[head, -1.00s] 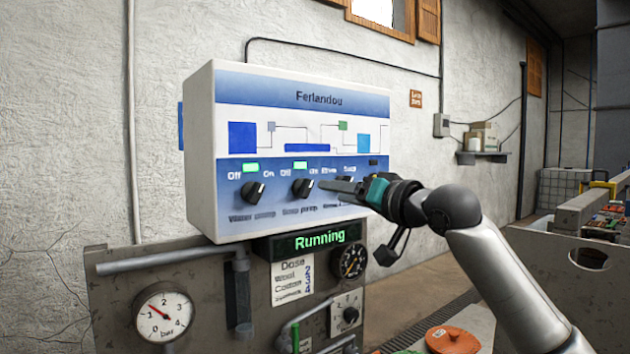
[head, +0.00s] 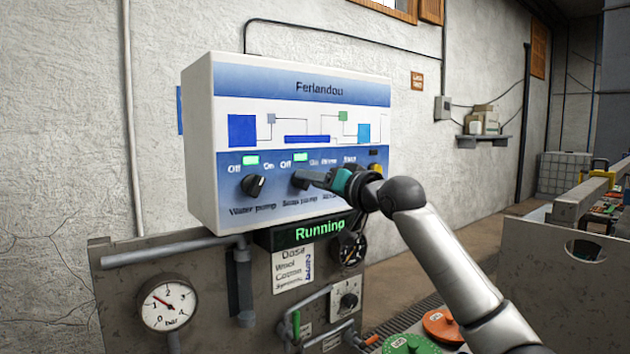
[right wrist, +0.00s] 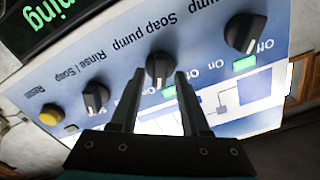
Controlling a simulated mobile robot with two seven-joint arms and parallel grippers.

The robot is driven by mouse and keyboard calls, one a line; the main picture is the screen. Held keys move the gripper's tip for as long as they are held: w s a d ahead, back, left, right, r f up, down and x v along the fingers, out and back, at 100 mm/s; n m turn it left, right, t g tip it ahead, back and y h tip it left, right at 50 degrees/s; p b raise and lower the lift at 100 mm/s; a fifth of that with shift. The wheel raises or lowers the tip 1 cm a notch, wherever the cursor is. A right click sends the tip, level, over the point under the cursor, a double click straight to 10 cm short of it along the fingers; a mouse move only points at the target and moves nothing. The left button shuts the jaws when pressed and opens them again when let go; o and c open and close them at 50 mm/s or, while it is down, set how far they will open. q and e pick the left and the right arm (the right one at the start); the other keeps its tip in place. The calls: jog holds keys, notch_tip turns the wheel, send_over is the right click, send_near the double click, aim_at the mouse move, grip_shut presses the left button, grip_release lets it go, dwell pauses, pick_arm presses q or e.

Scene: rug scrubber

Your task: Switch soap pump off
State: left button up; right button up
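In the head view my right gripper (head: 308,180) covers most of that knob. My left gripper is not in view.
The water pump knob (head: 254,185) is to the left, its green lamp (head: 250,160) lit. The rinse/soap knob (right wrist: 95,97) and a yellow button (right wrist: 49,116) are on the other side. A display (head: 318,230) reads "Running". A pressure gauge (head: 167,302) is below.

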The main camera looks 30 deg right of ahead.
grip_shut()
dwell(0.5)
jog(key=shift+a+r+n+p, duration=0.1)
jog(key=shift+n+p, duration=2.15)
jog(key=shift+n, duration=0.7)
jog(key=shift+a+n+p, duration=0.1)
jog(key=shift+n+p, duration=2.15)
jog(key=shift+n, duration=0.7)
jog(key=shift+o, duration=0.8)
grip_release()
